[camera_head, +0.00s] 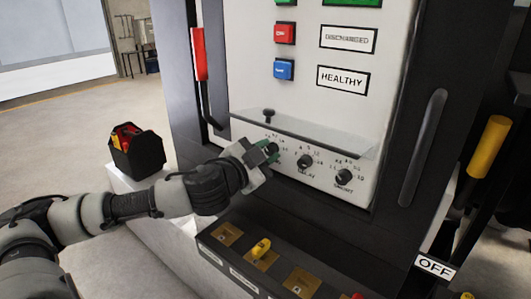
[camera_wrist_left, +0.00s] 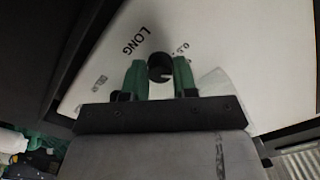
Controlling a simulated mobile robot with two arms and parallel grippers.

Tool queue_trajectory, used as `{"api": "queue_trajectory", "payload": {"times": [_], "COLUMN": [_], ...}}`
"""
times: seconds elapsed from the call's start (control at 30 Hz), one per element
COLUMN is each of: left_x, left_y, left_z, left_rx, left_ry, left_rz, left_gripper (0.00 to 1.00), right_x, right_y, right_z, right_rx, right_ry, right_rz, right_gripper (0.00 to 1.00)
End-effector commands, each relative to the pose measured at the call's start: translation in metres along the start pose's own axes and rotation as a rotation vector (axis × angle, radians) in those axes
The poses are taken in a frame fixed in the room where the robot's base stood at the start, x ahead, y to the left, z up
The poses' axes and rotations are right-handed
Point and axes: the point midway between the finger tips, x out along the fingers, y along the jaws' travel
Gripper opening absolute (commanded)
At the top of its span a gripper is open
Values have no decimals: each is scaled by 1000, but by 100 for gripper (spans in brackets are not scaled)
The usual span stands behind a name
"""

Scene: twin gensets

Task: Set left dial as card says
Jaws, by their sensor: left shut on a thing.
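My left gripper (camera_head: 268,151) is at the left dial, the leftmost of three on the white panel. In the left wrist view the round black left dial (camera_wrist_left: 160,67) sits between the green fingers of my gripper (camera_wrist_left: 159,80), which is shut on it. The word LONG and part of a scale show beside it; the dial's exact setting is hard to read. The middle dial (camera_head: 305,161) and right dial (camera_head: 344,176) are free. I cannot make out a card with dial settings. My right gripper is not in view.
A clear flap (camera_head: 315,137) with a black knob (camera_head: 268,115) sticks out above the dials. A ledge below carries a yellow switch (camera_head: 261,248). A black box (camera_head: 137,154) stands left of the cabinet. A dark handle (camera_head: 422,148) is at the right.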

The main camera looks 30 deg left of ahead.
Motion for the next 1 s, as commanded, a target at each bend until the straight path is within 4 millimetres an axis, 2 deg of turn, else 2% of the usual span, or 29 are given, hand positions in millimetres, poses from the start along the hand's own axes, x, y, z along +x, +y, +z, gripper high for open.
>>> {"api": "queue_trajectory", "payload": {"times": [0.37,1.0], "left_x": [0,0], "left_y": [0,-1], "left_z": [0,-1], "left_rx": [142,733], "left_ry": [-1,-1], "left_rz": [2,2], "left_gripper": [4,4], "right_x": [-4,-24], "right_y": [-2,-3], "right_z": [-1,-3], "right_rx": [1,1], "right_ry": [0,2], "right_rz": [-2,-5], "right_gripper": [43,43]}}
